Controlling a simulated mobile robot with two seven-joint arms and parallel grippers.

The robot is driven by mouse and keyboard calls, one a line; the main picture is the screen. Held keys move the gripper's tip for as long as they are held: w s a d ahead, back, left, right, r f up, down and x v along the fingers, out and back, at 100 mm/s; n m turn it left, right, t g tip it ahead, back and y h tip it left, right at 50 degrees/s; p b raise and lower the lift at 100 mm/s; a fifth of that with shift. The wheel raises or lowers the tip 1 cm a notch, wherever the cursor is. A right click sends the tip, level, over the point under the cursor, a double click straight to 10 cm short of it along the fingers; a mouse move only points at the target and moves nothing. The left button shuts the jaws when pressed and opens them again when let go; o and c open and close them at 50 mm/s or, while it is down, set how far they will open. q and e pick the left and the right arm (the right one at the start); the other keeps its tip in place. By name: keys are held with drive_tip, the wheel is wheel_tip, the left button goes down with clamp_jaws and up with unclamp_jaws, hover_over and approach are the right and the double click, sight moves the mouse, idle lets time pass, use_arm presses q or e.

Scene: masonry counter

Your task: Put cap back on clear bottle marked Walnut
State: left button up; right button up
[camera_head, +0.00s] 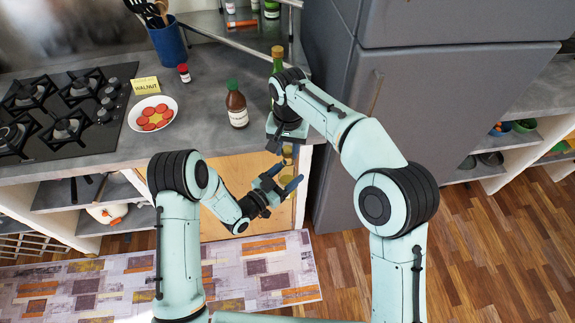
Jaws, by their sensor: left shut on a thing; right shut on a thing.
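A yellow card reading Walnut (145,86) lies on the counter behind the plate. My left gripper (282,180) is in front of the counter's front edge, its blue fingertips shut on a small pale, see-through thing that looks like the clear bottle, mostly hidden. My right gripper (284,146) points down just above it and is shut on a small gold-brown thing (288,152), seemingly the cap. Whether the two held things touch cannot be told. A brown bottle with a green cap (236,106) stands on the counter to the left.
A green bottle (278,56) stands partly behind my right arm. A white plate with red slices (153,114), a small red-capped jar (184,73) and a blue utensil pot (168,44) are on the counter. The stove (66,105) is left; a grey fridge (440,100) is right.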

idle(0.4)
drive_tip(key=shift+f, duration=0.9)
drive_tip(key=shift+f, duration=0.55)
